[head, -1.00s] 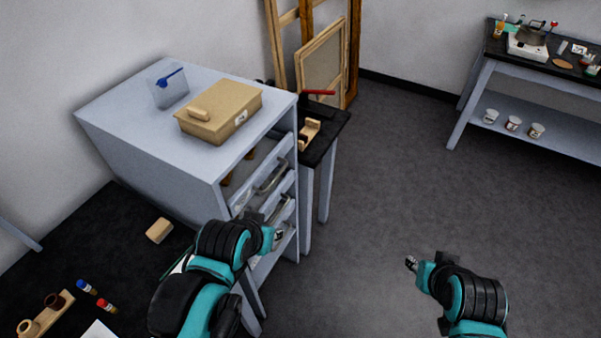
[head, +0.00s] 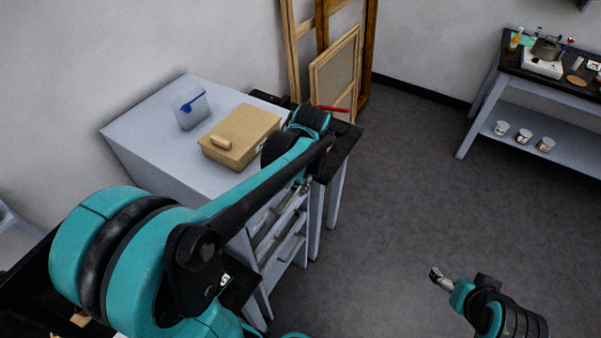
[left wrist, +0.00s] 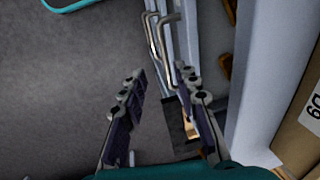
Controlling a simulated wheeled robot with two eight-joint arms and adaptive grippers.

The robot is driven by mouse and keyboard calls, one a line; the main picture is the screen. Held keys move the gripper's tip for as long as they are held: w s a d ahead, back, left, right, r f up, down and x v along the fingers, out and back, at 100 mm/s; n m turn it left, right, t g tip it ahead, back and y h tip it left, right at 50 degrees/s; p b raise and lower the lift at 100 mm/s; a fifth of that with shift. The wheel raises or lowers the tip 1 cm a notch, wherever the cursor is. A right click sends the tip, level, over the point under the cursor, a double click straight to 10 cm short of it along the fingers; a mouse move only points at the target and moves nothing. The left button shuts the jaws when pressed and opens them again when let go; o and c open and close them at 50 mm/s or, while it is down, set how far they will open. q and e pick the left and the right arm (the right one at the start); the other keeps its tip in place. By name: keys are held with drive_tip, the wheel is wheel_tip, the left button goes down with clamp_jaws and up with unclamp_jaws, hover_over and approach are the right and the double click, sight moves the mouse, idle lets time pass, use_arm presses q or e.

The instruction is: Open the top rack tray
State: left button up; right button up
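The grey-blue rack (head: 148,130) stands at the left in the head view. Its front has stacked trays with metal bar handles (head: 266,226), partly hidden by my left arm. No tray visibly sticks out. My left gripper (head: 304,185) is beside the upper part of the rack front. In the left wrist view its fingers (left wrist: 164,88) are spread and hold nothing. Metal handles (left wrist: 160,42) show just beyond the fingertips; I cannot tell which one is the top tray's. My right gripper (head: 436,275) is over open floor, too small to read.
A bench (head: 540,75) stands at the far right. The middle floor is clear.

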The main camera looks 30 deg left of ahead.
sight(291, 198)
use_arm(q)
drive_tip(key=f, duration=0.2)
drive_tip(key=w+a+f+b, duration=0.1)
drive_tip(key=f, duration=0.2)
drive_tip(key=a+f, duration=0.1)
drive_tip(key=f, duration=0.1)
drive_tip(key=shift+w+f+b, duration=0.35)
drive_tip(key=shift+f+b, duration=0.05)
use_arm(e)
drive_tip(key=shift+x, duration=0.75)
drive_tip(key=shift+f, duration=0.1)
use_arm(q)
clamp_jaws()
